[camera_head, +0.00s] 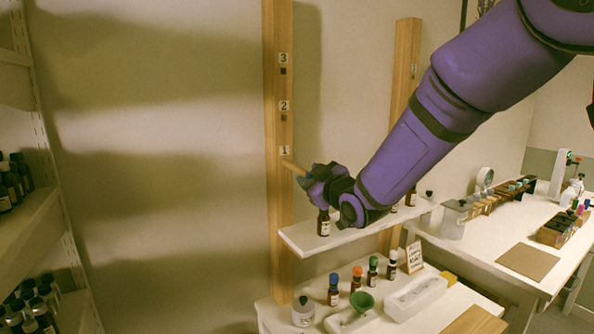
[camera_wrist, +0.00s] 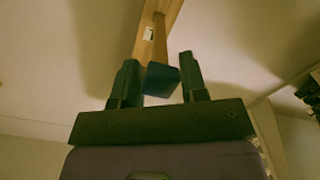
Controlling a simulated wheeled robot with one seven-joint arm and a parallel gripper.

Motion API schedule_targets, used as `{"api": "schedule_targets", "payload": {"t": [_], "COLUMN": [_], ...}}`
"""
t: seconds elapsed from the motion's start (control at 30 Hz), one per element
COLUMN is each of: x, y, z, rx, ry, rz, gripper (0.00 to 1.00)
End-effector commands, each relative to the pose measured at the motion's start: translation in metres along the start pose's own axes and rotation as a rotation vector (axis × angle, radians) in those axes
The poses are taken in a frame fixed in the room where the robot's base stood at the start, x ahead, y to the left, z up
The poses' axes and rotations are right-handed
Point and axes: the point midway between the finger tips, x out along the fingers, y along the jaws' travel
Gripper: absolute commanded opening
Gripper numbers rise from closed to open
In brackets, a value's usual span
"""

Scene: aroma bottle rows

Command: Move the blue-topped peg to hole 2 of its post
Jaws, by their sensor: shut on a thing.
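My gripper (camera_head: 308,180) is at the near wooden post (camera_head: 278,220), shut on the blue-topped peg. In the wrist view the peg's blue top (camera_wrist: 161,80) sits between the two dark fingers (camera_wrist: 158,85). Its tan shaft (camera_head: 294,168) points up and left to the post, just under label 1 (camera_head: 284,150). I cannot tell whether its tip is in hole 1 or just in front of it. Hole 2 (camera_head: 284,118) shows dark and empty under label 2 (camera_head: 284,105). Hole 3 (camera_head: 283,71) is above it, also dark.
A white shelf board (camera_head: 310,241) with a dark bottle (camera_head: 323,223) lies just below my gripper. A second post (camera_head: 403,75) stands behind my arm. Several bottles and a green funnel (camera_head: 364,302) stand on the bench below. The wall left of the post is clear.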

Motion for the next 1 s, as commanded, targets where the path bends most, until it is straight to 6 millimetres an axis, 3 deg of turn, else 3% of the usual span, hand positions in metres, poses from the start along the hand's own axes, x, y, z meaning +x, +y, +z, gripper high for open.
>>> {"api": "schedule_targets", "payload": {"t": [1.0], "x": [-0.035], "y": [0.000], "z": [0.000], "rx": [0.000], "ry": [0.000], "rz": [0.000], "gripper": [0.16]}}
